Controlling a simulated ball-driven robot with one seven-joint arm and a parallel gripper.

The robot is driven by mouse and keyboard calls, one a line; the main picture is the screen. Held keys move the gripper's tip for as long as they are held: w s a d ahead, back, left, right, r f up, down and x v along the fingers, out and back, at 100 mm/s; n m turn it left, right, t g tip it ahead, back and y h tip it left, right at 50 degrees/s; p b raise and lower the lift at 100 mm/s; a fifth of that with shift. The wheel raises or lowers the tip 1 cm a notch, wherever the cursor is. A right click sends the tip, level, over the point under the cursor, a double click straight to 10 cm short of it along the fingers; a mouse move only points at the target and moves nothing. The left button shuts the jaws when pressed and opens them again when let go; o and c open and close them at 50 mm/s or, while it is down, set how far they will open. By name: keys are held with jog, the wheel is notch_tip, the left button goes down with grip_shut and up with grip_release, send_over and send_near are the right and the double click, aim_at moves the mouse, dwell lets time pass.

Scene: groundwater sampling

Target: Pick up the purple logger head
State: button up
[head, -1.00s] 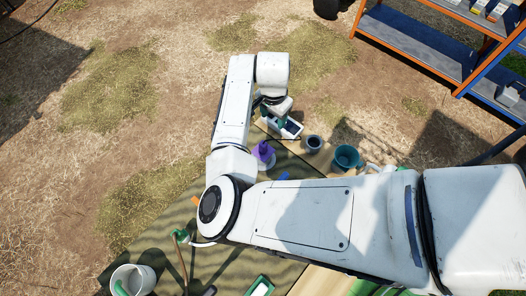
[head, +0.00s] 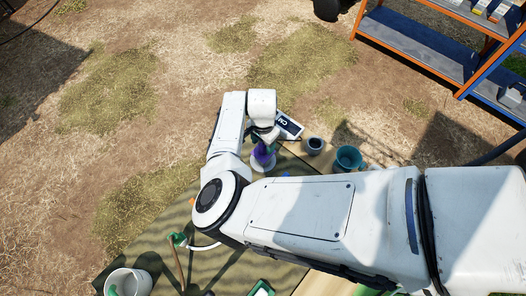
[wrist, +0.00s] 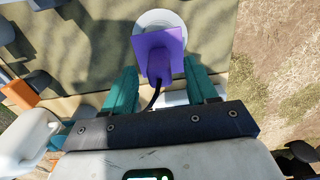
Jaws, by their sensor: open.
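The purple logger head (wrist: 160,54) sits on a round white base in the wrist view, with a dark cable running from it toward my gripper. It also shows in the head view (head: 263,154), partly hidden under my wrist. My gripper (wrist: 162,88) is open, with one teal finger on each side of the purple logger head's lower part in the wrist view. I cannot tell whether the fingers touch it.
A white device marked CM (head: 289,125) lies just right of my wrist. A grey cup (head: 315,145) and a teal mug (head: 348,158) stand farther right. A white bucket (head: 128,283) stands at the lower left. An orange block (wrist: 20,92) lies left in the wrist view.

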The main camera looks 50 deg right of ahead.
jog(key=shift+f, duration=0.55)
grip_shut()
